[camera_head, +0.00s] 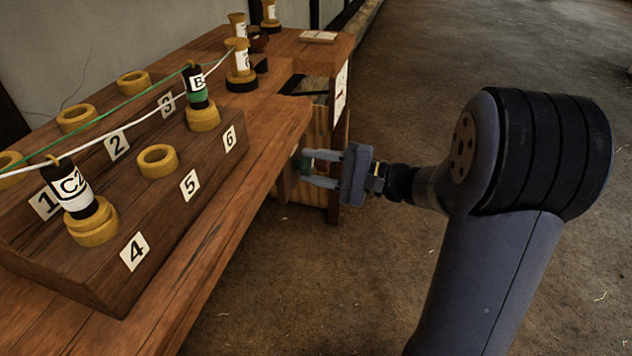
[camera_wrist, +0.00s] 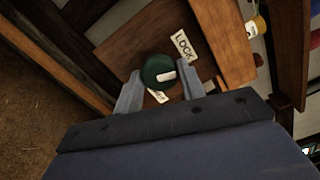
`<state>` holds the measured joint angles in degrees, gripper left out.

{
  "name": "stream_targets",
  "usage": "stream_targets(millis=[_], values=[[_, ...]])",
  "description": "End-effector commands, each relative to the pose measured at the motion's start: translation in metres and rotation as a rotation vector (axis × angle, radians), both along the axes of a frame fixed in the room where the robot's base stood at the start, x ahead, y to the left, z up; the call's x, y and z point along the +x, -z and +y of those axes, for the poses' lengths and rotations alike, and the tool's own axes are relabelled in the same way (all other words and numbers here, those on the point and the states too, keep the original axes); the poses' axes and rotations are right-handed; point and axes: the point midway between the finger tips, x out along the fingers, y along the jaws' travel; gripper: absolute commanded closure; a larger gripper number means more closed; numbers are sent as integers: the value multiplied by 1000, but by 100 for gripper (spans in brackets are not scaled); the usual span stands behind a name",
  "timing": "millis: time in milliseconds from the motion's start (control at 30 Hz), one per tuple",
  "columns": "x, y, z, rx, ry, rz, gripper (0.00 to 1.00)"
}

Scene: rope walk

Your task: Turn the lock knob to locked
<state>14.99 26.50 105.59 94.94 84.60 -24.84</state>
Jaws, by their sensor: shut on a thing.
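The lock knob (camera_wrist: 157,69) is round and dark green with a pale mark on its face. In the wrist view it sits between my gripper's two fingers, on a wooden panel. A white label reading LOCK (camera_wrist: 184,45) is fixed beside it, and a second label below it is partly hidden by the knob. My gripper (camera_wrist: 162,92) is shut on the knob. In the head view my gripper (camera_head: 322,168) reaches left to the knob (camera_head: 305,165) under the table edge, where the knob is mostly hidden.
A wooden table (camera_head: 290,120) stands above and left of my gripper. A block on it (camera_head: 160,215) has numbered yellow rings, a C2 bobbin (camera_head: 72,185) and a B bobbin (camera_head: 196,88), with green and white cords. Open floor (camera_head: 440,60) lies right.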

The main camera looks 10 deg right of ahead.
Motion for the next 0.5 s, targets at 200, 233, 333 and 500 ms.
stream_targets(millis=[200,233,333,500], values=[[0,5,0,-62,0,-148,85],[0,5,0,-68,0,-164,85],[0,4,0,-87,0,-211,85],[0,2,0,-110,-1,-265,85]])
